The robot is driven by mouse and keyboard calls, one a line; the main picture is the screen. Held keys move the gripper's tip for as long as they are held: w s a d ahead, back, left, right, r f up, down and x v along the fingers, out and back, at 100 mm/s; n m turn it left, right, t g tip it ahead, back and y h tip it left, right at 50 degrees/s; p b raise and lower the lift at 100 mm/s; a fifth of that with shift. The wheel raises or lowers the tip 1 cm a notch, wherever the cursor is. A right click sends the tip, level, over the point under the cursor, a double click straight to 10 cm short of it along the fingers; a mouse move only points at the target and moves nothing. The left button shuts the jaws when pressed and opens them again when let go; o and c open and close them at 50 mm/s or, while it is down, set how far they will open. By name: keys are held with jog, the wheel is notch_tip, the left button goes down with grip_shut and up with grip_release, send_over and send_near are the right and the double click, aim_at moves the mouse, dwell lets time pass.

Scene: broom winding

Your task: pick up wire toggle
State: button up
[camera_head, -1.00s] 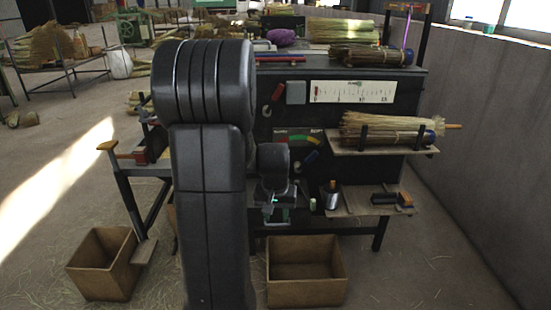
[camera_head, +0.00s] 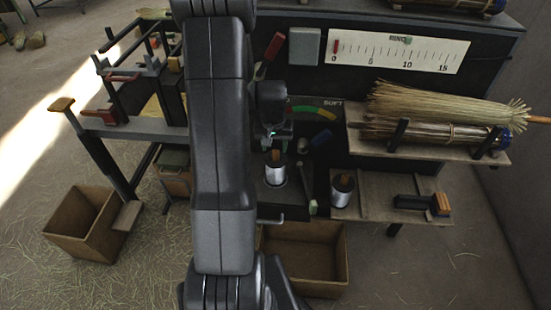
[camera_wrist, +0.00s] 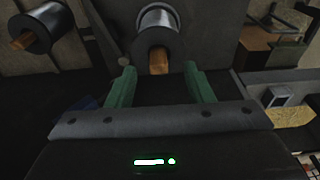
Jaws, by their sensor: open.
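Two silver wire spools with dark ends and wooden toggles stand on the bench. One spool (camera_head: 275,175) is on the dark bench top below my gripper (camera_head: 273,140), with its wooden toggle (camera_head: 275,157) on top. In the wrist view, that toggle (camera_wrist: 158,61) shows between the green fingers of my gripper (camera_wrist: 159,72), which are apart. Whether they touch it I cannot tell. The second spool (camera_head: 341,192) stands to the right on a wooden board, with its toggle (camera_head: 344,180) on top. It also shows at the upper left of the wrist view (camera_wrist: 42,27).
A shelf (camera_head: 425,148) holds broom bundles (camera_head: 435,105). A dark block with an orange end (camera_head: 420,203) lies at right. An open box (camera_head: 300,250) sits below.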

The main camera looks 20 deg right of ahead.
aim_at(276, 151)
jog(key=shift+w+d+f, duration=0.15)
jog(key=shift+w+f, duration=0.1)
jog(key=shift+f, duration=0.55)
jog(key=shift+w+d+f, duration=0.15)
jog(key=shift+w+f, duration=0.05)
jog(key=shift+f, duration=0.55)
jog(key=shift+w+d+f, duration=0.15)
jog(key=shift+w+f, duration=0.1)
jog(key=shift+f, duration=0.55)
jog(key=c, duration=0.9)
